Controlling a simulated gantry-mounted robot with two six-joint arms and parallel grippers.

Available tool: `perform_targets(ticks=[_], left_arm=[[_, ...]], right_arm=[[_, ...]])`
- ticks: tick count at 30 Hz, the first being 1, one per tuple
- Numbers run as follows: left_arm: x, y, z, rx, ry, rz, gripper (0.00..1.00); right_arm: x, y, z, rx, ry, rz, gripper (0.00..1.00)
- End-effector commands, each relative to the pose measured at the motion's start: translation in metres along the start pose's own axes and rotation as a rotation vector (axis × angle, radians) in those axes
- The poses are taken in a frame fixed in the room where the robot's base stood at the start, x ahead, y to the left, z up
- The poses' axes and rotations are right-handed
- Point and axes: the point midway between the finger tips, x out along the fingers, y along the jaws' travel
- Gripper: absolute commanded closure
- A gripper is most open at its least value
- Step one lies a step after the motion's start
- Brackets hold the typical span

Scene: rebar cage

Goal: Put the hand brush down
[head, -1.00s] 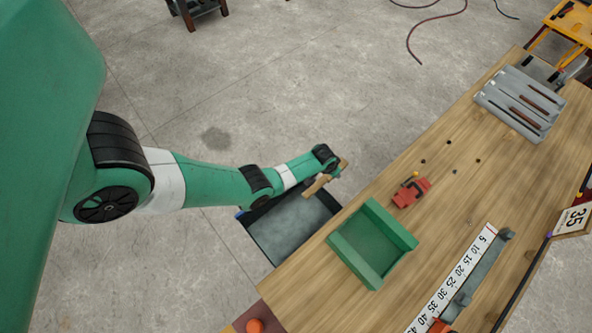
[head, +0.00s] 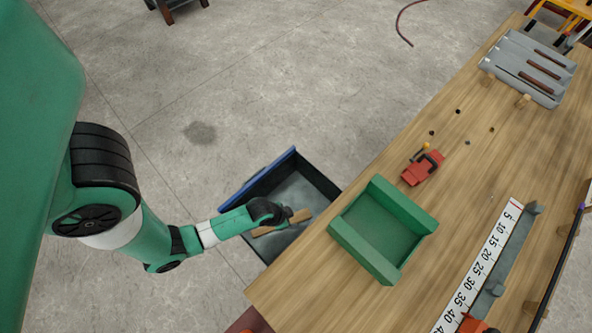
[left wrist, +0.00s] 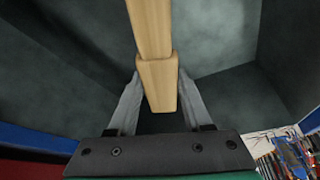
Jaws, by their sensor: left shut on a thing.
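The hand brush (head: 297,217) has a light wooden body and handle; its bristles are hidden. My left gripper (head: 283,218) is shut on it, over the open drawer (head: 325,186) beside the workbench. In the left wrist view the brush's wooden handle (left wrist: 157,82) sits between my two grey fingers (left wrist: 157,105), with the drawer's dark walls around and below. I cannot tell whether the brush touches the drawer floor. My right gripper is out of view.
The wooden workbench (head: 455,165) runs diagonally on the right. On it are a green tray (head: 380,232) near the drawer, a red clamp-like tool (head: 422,170), a white ruler (head: 482,262) and a grey rack (head: 525,68). The drawer has a blue front (head: 255,180).

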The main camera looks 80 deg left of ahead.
Motion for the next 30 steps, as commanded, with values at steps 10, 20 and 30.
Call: perform_targets(ticks=[10,20,30], left_arm=[[0.054,0.000,0.022,-0.001,0.000,0.000,1.00],[0.079,0.000,0.032,-0.002,-0.001,0.000,1.00],[0.091,0.000,0.037,-0.002,0.001,0.000,1.00]], right_arm=[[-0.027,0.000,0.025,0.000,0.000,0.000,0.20],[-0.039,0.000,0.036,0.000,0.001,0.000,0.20],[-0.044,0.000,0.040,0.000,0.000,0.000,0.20]])
